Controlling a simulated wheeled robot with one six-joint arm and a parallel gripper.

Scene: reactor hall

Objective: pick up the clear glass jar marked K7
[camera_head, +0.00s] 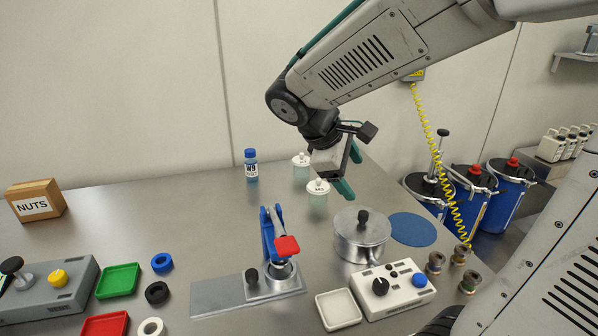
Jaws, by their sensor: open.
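Two clear, faintly greenish glass jars with white knobbed lids stand upright on the steel table. The rear jar (301,172) is a little left of the nearer jar (318,202).
A lidded metal pot (361,236), a blue disc (412,229) and a blue lever press (270,240) are nearer. A white control box (395,290) sits in front. The table's left back is mostly clear.

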